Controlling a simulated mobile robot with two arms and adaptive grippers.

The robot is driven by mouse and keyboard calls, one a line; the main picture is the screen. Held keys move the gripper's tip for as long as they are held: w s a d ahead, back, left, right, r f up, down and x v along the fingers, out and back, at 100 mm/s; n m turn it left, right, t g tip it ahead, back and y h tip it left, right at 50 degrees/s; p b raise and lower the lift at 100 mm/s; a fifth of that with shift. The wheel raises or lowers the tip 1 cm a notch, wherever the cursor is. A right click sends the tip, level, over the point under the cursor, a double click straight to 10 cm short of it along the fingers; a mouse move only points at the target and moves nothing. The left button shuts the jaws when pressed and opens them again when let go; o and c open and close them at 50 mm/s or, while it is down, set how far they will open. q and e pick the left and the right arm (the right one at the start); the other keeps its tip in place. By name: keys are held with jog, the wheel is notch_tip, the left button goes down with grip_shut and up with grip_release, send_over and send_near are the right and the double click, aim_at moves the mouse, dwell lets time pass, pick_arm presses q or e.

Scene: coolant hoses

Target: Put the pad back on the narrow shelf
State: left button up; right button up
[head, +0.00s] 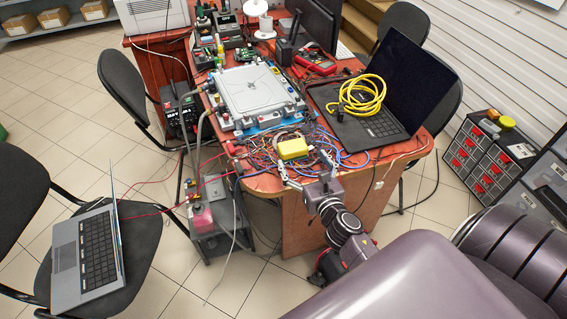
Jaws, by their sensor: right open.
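A small yellow block (293,149), the thing here that looks most like the pad, lies on a tangle of coloured wires at the near end of the red-brown table. My right gripper (304,160) is open, with its two fingers spread just on the near side of the block. Whether the fingers touch the block I cannot tell. My left gripper is out of view. No shelf that is clearly the narrow one shows; a grey shelf (40,31) with cardboard boxes stands at the far upper left.
A silver unit (257,92) with hoses and a black laptop (378,125) with a coiled yellow hose (360,97) crowd the table (270,183). A chair (125,245) bears another laptop at left. A drawer cabinet (480,158) stands right. Tiled floor at lower left is partly clear.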

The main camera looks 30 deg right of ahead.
aim_at(293, 145)
jog(key=x, duration=0.3)
jog(key=shift+d+f, duration=0.15)
jog(key=shift+f, duration=0.05)
jog(key=shift+w, duration=0.25)
jog(key=shift+a+f+x, duration=0.1)
jog(key=shift+a+x, duration=0.05)
jog(key=shift+x, duration=1)
jog(key=shift+a+f+x, duration=0.1)
jog(key=shift+f+x, duration=0.05)
jog(key=shift+x, duration=0.95)
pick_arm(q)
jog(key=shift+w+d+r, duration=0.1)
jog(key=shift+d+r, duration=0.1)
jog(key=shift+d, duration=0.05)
pick_arm(e)
jog(key=shift+c, duration=0.3)
jog(key=c, duration=1.3)
pick_arm(q)
jog(key=shift+p, duration=0.3)
pick_arm(e)
jog(key=shift+r, duration=0.1)
